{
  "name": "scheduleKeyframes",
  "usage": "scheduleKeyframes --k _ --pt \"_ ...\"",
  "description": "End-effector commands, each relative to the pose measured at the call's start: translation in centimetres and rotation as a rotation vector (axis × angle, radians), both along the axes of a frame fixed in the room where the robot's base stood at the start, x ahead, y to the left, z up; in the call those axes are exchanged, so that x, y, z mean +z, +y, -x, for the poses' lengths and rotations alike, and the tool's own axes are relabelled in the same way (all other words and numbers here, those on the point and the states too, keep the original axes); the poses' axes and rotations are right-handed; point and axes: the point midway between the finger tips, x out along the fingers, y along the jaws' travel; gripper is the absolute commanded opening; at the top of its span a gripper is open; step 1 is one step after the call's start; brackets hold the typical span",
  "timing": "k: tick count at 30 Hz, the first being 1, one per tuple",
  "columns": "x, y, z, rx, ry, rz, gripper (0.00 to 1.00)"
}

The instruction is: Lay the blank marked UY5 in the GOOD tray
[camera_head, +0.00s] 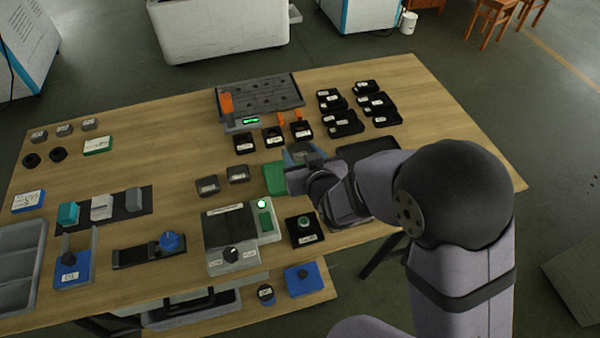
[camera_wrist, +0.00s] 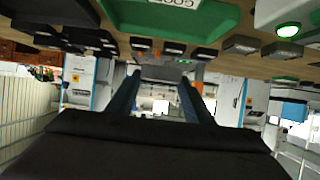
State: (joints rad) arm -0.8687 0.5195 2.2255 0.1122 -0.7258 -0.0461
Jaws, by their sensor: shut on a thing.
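My gripper (camera_head: 296,181) is level above the right half of the bench. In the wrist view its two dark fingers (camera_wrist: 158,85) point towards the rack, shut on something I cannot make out. A green tray (camera_head: 274,177) lies just left of the fingertips. In the wrist view the green tray (camera_wrist: 130,18) has a label reading GOOD, cut by the upper edge. Two grey labelled blanks, one (camera_head: 207,185) and another (camera_head: 238,174), lie left of the tray. Several similar blanks (camera_head: 65,129) lie at the far left. Their marks are too small to read; I cannot pick out UY5.
A grey rack (camera_head: 262,103) and several small black trays (camera_head: 345,123) stand at the back. A control box (camera_head: 230,235) with a green lamp (camera_head: 261,204) stands in front. The bench left of the rack is largely clear.

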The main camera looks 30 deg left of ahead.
Motion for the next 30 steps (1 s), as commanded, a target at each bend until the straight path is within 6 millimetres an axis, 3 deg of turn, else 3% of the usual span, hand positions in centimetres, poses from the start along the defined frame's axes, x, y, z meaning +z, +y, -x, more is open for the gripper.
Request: scheduleKeyframes --k 7,17,30 --pt "-3.1 0.1 0.0 0.0 -0.002 -0.002 0.09" --pt "-4.0 0.1 -0.1 0.0 -0.004 -0.004 0.09" --pt "-7.9 0.1 -0.1 0.0 -0.004 -0.004 0.09"
